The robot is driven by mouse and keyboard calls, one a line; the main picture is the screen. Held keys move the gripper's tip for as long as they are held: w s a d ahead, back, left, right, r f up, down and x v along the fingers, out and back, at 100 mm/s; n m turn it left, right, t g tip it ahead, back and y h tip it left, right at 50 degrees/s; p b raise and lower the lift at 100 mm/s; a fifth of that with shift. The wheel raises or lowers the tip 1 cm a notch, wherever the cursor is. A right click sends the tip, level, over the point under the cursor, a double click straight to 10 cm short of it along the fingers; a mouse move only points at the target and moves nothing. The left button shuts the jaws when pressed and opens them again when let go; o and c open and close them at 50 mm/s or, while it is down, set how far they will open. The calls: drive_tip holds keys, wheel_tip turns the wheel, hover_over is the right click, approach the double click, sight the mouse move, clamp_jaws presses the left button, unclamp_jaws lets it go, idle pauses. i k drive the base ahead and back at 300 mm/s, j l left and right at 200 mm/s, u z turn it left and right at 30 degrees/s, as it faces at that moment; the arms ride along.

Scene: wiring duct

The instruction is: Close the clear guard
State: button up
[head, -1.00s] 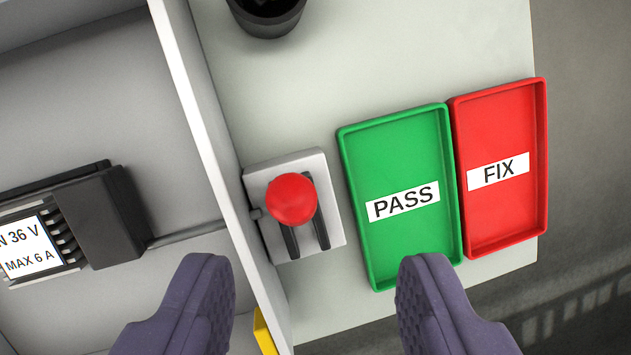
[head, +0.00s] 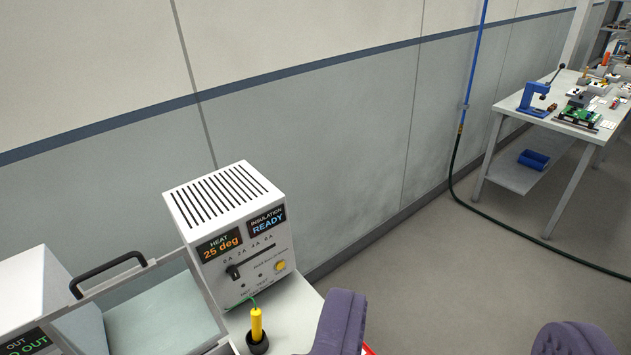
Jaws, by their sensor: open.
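The clear guard (head: 160,305) is at the lower left, a see-through panel in a grey frame. It stands raised, with a black bar handle (head: 108,272) along its upper edge. Its lower part is cut off by the picture edge. My gripper (head: 450,325) is at the bottom, to the right of the guard and apart from it. Its two purple fingers are wide apart with nothing between them.
A white tester (head: 240,225) with lit displays stands behind and right of the guard. A yellow-handled probe (head: 257,325) stands in a black holder (head: 258,343) in front of it. A workbench (head: 560,125) stands far right. Open floor lies between.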

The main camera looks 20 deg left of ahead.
sight(80, 298)
drive_tip(key=u, duration=1.2)
drive_tip(key=k+j, duration=0.05)
